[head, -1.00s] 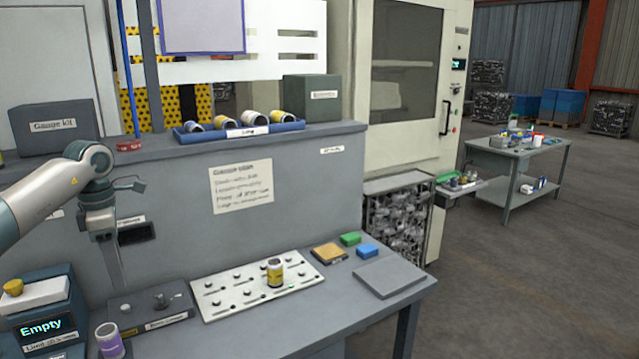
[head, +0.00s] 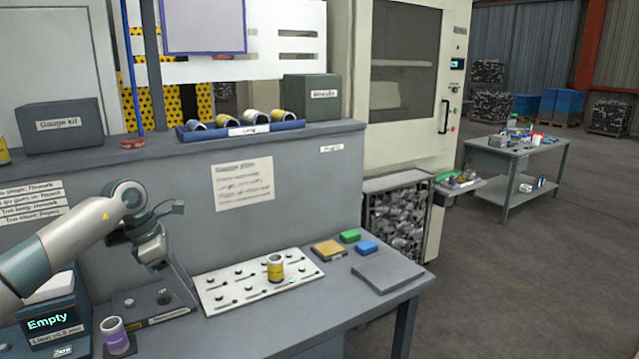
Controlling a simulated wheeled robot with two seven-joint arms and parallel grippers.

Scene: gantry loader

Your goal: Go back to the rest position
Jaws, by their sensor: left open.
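My left gripper (head: 182,288) hangs from the left arm above the front bench, open and with nothing seen in it. Its fingers point down and to the right, in front of the dark grey block with knobs (head: 130,302) and left of the white fixture plate (head: 225,298). A yellow-banded cylinder (head: 275,268) stands upright on that plate, apart from the gripper. A purple-banded cylinder (head: 115,336) stands at the bench's front left, below my arm. My right gripper is not in view.
A display box reading "Empty" (head: 48,322) is partly behind my left arm. A raised shelf holds a blue tray (head: 240,131) of several cylinders. Green (head: 350,236), blue (head: 367,248) and tan (head: 327,250) blocks and a grey pad (head: 388,277) lie at right.

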